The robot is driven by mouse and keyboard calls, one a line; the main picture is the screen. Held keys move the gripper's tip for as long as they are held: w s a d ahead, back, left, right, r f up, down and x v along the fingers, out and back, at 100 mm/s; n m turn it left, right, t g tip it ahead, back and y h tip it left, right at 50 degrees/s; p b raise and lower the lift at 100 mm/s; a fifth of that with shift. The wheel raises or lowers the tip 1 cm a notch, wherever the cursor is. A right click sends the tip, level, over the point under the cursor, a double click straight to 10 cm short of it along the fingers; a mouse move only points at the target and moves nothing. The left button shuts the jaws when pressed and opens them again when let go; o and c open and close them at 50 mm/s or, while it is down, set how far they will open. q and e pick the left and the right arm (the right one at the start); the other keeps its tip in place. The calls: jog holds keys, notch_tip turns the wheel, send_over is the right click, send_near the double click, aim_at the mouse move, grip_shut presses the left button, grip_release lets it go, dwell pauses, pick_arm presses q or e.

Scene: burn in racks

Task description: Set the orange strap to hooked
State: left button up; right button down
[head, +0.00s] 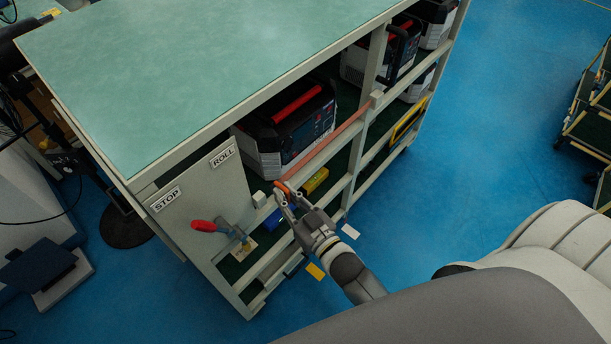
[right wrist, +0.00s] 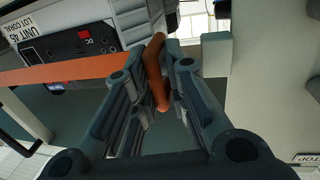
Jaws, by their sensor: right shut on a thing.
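The orange strap (head: 325,143) runs across the rack's open front, from a pale block (head: 375,97) on an upright down to my right gripper (head: 284,194). In the right wrist view the strap's flat band (right wrist: 70,71) comes in from the left and ends in an orange end piece (right wrist: 155,70). My right gripper (right wrist: 163,65) is shut on that end piece. A small pale block (head: 259,198) on the near upright is just left of the gripper. It shows close to the right of the fingers in the right wrist view (right wrist: 216,54), apart from the end piece. My left gripper is not in view.
The rack has a green top (head: 190,60) and holds black-and-grey units (head: 287,125). A red-handled lever (head: 203,226) sticks out below the STOP and ROLL labels. Yellow (head: 315,181) and blue (head: 280,217) bins sit low. Blue floor (head: 480,130) is clear to the right.

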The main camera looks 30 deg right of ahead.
aim_at(266, 200)
jog(key=a, duration=0.1)
jog(key=s+a, duration=0.1)
jog(key=a, duration=0.2)
jog(key=shift+s, duration=0.4)
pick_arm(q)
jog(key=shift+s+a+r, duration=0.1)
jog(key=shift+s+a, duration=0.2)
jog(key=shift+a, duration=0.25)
pick_arm(e)
jog(key=shift+f, duration=0.1)
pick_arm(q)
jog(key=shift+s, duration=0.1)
pick_arm(e)
jog(key=c, duration=1.5)
grip_release()
jog(key=shift+s, duration=0.1)
jog(key=s, duration=0.4)
jog(key=s+d, duration=0.1)
jog(key=s, duration=0.2)
jog(key=s+d, duration=0.1)
jog(key=s, duration=0.3)
jog(key=shift+s+d, duration=0.15)
jog(key=shift+s, duration=0.2)
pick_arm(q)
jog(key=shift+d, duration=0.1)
